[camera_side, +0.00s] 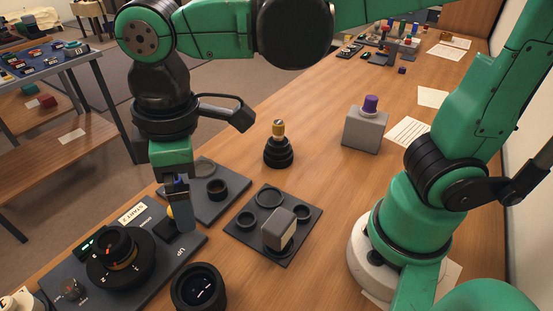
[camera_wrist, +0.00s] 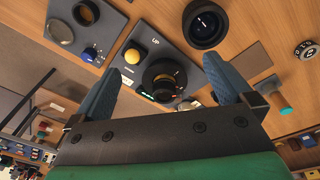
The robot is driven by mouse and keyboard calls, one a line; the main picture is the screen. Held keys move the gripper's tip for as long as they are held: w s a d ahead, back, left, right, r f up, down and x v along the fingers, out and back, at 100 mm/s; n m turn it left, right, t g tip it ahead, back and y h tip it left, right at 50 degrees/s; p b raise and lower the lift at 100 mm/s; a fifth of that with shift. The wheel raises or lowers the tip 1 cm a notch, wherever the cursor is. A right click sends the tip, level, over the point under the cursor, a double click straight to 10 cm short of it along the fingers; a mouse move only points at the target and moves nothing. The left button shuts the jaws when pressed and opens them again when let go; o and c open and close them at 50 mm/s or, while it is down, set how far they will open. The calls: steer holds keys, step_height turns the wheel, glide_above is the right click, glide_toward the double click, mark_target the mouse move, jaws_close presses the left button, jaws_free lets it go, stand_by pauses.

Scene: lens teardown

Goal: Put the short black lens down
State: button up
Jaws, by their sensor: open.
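A short, wide black lens (camera_side: 198,287) stands upright on the wooden table at the front, its glass facing up. It also shows at the top of the wrist view (camera_wrist: 205,24). A second black lens (camera_side: 120,246) sits upright in a round black holder on the dark panel marked UP (camera_side: 203,241). My gripper (camera_side: 181,215) is above the panel's right part, in front of a yellow dome (camera_wrist: 132,56). In the wrist view its two blue-grey fingers are spread with nothing between them touching either. I cannot tell its exact height above the panel.
A dark tray with round recesses (camera_side: 238,229) holds a grey block (camera_side: 279,229). Another tray (camera_side: 215,203) lies behind the panel. A stepped black stack with a gold top (camera_side: 278,152) and a grey box with a purple knob (camera_side: 363,131) stand beyond. The table between them is clear.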

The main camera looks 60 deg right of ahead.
steer(key=w+d+f+m+t, duration=0.1)
steer(key=d+f+m+t, duration=0.1)
steer(key=d+m+t, duration=0.4)
steer(key=d+m, duration=0.4)
steer(key=d, duration=0.6)
steer(key=shift+w, duration=0.2)
steer(key=shift+a, duration=0.1)
